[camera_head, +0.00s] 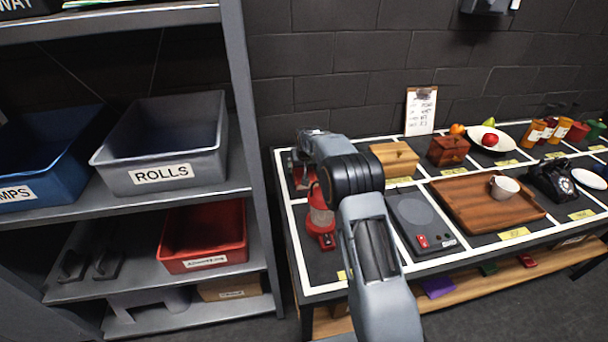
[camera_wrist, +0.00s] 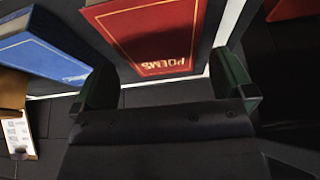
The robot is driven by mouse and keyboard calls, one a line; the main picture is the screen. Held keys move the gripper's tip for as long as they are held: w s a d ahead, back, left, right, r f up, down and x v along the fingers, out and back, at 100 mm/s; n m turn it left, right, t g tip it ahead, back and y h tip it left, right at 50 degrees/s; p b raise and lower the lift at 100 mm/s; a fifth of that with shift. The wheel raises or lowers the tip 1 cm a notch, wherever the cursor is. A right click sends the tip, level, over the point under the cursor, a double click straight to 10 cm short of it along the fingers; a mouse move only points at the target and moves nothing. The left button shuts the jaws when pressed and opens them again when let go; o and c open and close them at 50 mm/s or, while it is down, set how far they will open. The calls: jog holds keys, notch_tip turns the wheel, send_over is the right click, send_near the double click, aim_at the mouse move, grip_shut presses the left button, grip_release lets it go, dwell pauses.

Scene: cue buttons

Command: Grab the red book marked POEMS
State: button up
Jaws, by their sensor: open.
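The red book marked POEMS (camera_wrist: 155,30) shows at the top middle of the wrist view, its gold lettering upside down. My gripper (camera_wrist: 164,75) is open, with one dark finger to each side of the book's near end. The book lies ahead of and between the fingers; I cannot tell whether either finger touches it. In the head view my gripper (camera_head: 300,150) is at the far left end of the table, and my arm largely hides that spot, so I cannot make out the book there.
A blue book (camera_wrist: 40,45) lies left of the red one in the wrist view. In the head view a red lantern (camera_head: 320,215), a wooden box (camera_head: 394,158) and a hot plate (camera_head: 415,222) stand near my arm. A grey shelf (camera_head: 245,100) rises at the left.

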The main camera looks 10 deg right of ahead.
jog(key=shift+x, duration=1.8)
jog(key=c, duration=0.7)
